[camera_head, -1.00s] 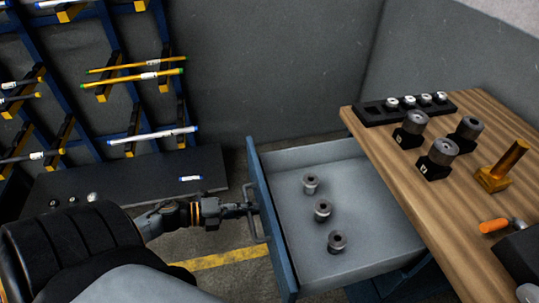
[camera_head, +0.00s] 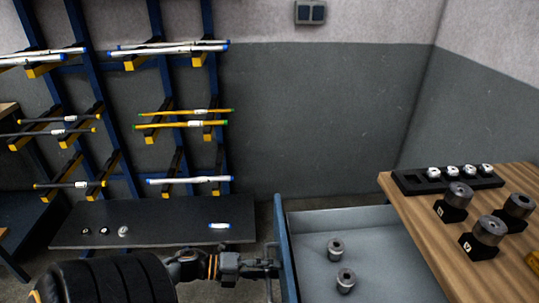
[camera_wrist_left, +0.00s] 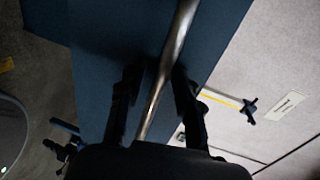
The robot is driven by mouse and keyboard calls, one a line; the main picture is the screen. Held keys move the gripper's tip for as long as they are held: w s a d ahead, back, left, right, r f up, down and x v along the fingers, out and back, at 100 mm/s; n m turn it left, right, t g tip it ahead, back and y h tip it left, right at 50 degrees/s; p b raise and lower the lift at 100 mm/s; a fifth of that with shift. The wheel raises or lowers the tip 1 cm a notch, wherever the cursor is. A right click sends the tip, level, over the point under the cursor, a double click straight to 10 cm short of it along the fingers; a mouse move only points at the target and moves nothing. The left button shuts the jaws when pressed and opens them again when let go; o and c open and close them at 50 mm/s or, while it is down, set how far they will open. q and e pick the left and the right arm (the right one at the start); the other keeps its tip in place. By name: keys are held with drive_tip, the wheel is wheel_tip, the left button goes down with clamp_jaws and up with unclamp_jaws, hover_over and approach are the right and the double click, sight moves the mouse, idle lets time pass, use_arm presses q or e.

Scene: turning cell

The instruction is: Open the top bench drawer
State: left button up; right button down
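The bench drawer (camera_head: 380,223) stands pulled out from the wooden bench, its blue front (camera_head: 286,246) facing left. Its grey inside is open to view, with at least two grey metal bushings (camera_head: 335,249) in it. The metal bar handle (camera_wrist_left: 168,65) runs between the fingers of my left gripper (camera_wrist_left: 160,88) in the left wrist view. The fingers look shut on the bar, though their contact is dark. In the head view my left gripper (camera_head: 262,267) meets the handle at the drawer front. The drawer's near end is cut off. My right gripper is not in view.
The wooden bench top (camera_head: 415,213) holds a black tray (camera_head: 410,185) of small white-topped parts and several dark cylinders on blocks (camera_head: 454,202). A blue rack (camera_head: 105,110) with bars stands left, above a dark shelf (camera_head: 170,232).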

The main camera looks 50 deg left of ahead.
use_arm(q)
drive_tip(key=v, duration=1.2)
drive_tip(key=shift+f, duration=0.1)
